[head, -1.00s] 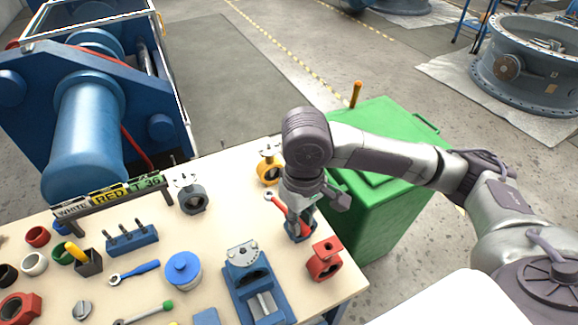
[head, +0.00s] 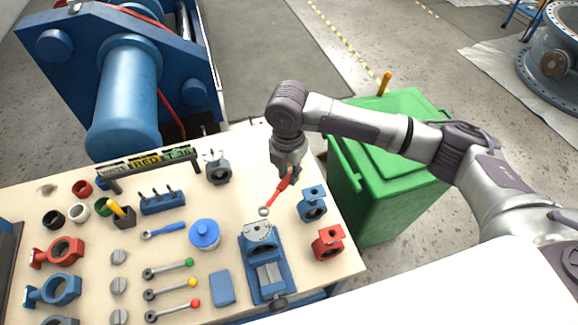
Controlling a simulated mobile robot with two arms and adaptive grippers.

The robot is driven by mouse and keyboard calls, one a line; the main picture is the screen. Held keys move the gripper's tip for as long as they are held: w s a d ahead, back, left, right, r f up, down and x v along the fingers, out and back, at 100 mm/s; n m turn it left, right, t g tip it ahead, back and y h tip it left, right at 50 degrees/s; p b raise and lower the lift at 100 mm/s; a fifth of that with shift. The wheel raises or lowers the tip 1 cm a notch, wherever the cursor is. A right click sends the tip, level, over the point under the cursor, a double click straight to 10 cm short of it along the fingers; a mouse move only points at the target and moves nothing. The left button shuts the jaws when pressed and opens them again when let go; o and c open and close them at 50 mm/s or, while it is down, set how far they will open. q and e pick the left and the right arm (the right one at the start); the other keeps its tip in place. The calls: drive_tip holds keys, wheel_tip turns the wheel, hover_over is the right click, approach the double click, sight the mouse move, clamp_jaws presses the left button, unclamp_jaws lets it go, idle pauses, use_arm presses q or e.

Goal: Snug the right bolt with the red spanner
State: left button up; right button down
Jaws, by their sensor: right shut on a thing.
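My right gripper (head: 288,172) is shut on the red spanner (head: 275,196). The spanner slants down to the left, and its silver ring end points toward the blue vise-like fixture (head: 264,270). A grey half-round part (head: 259,232) sits at the fixture's top end. The ring end appears just behind this part; I cannot tell whether they touch. The right bolt is too small to make out. My left gripper is not in view.
A blue valve body (head: 312,209) and a red one (head: 328,245) stand right of the fixture. A blue round container (head: 204,234), a blue spanner (head: 165,230) and several coloured-knob levers lie to the left. A green bin (head: 385,165) stands beside the table.

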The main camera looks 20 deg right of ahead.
drive_tip(key=shift+a+f+b, duration=0.1)
drive_tip(key=shift+f+b, duration=0.35)
drive_tip(key=shift+b, duration=0.05)
wheel_tip(320, 180, down, 3)
drive_tip(key=b, duration=0.4)
drive_tip(key=shift+f, duration=0.85)
drive_tip(key=shift+p, duration=0.8)
idle(0.5)
drive_tip(key=shift+f+p, duration=0.4)
drive_tip(key=shift+f, duration=0.15)
idle(1.3)
drive_tip(key=shift+f, duration=0.15)
idle(0.4)
drive_tip(key=shift+s+d, duration=0.1)
drive_tip(key=shift+d, duration=0.1)
